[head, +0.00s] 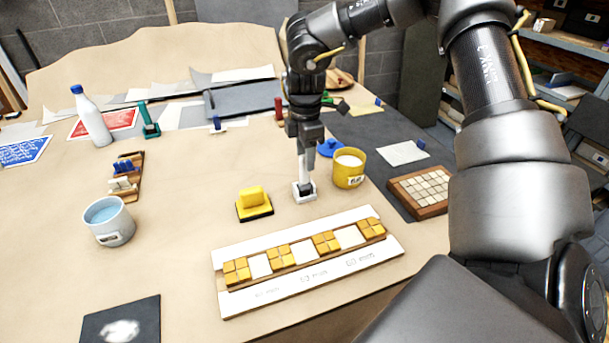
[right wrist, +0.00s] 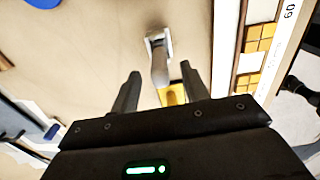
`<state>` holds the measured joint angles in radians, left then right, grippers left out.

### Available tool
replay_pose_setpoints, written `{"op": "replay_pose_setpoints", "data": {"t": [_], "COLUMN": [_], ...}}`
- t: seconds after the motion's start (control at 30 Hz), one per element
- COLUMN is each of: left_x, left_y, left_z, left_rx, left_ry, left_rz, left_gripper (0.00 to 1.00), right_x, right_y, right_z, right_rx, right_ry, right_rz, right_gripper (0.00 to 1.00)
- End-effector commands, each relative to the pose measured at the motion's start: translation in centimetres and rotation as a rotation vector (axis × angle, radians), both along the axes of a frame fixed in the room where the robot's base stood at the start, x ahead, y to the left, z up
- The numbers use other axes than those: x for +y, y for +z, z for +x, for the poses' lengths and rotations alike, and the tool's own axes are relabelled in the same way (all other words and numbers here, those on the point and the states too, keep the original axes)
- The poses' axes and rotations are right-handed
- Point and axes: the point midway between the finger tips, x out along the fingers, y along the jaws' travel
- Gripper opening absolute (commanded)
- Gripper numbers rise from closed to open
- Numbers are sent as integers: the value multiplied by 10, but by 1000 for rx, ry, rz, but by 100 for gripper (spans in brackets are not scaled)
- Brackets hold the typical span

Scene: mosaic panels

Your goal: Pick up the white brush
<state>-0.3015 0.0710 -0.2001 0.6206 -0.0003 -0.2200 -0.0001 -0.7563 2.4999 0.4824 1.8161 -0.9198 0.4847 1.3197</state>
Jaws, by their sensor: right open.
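The white brush (head: 304,190) stands upright on the table behind the mosaic panel, its pale handle rising from a small, broad foot. My right gripper (head: 305,150) points down directly above it, at the upper part of the handle. In the right wrist view the brush (right wrist: 158,45) lies ahead, its handle reaching back toward the space between the two spread fingers of the right gripper (right wrist: 160,75). The fingers are open; I see no clear contact with the handle. My left gripper is not in view.
A yellow cup (head: 349,170) and blue round piece (head: 330,148) stand close right of the brush. A yellow block (head: 252,198) is to the left, the mosaic panel (head: 290,294) in front. A blue-grey cup (head: 110,222) is farther left.

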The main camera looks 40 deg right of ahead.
Motion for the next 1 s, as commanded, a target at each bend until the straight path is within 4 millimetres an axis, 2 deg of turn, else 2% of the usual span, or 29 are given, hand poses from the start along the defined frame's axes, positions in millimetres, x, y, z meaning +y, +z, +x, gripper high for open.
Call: {"op": "replay_pose_setpoints", "data": {"t": [0.2, 0.33, 0.67, 1.0], "left_x": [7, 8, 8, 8], "left_y": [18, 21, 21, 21], "left_z": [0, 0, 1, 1], "left_rx": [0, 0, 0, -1], "left_ry": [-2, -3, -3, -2], "left_rz": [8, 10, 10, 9], "left_gripper": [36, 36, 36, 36], "right_x": [2, 2, 2, 2], "right_y": [-26, -43, -50, -50], "right_z": [0, 0, 0, 1], "right_rx": [5, 4, 1, 1], "right_ry": [1, 0, 0, 0], "right_rz": [1, 0, -1, -1], "right_gripper": [45, 45, 44, 0]}}
